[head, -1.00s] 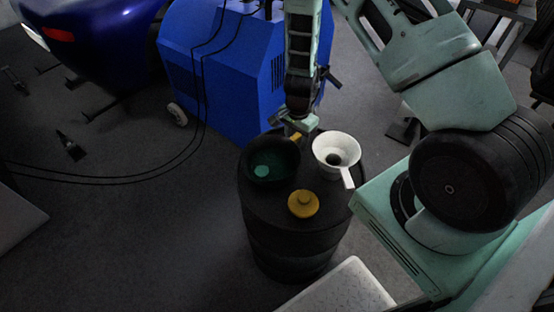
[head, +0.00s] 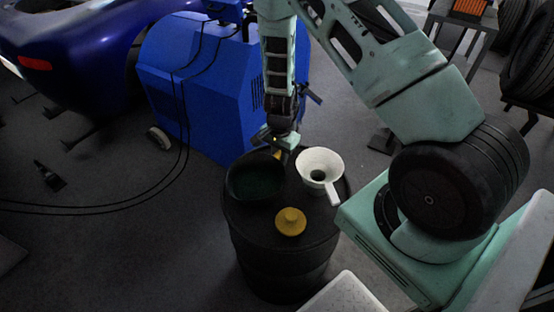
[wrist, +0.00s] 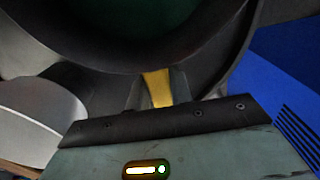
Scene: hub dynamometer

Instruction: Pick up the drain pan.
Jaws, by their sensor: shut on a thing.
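The drain pan is a dark round pan (head: 256,180) with a dark green inside, on top of a black drum. In the wrist view its dark rim (wrist: 118,65) fills the top. A yellow tab (wrist: 158,88) at its rim sits between my fingers; it shows small in the head view (head: 277,154). My gripper (head: 285,146) comes down from above at the pan's far right edge and is shut on this tab. The fingers partly hide the tab. The pan appears level, at the drum's top; I cannot tell whether it touches it.
A white funnel (head: 320,166) stands just right of the pan on the drum (head: 285,262). A yellow knobbed cap (head: 291,221) lies in front. A blue machine (head: 205,95) stands close behind. Black cables cross the floor at left. The left floor is mostly clear.

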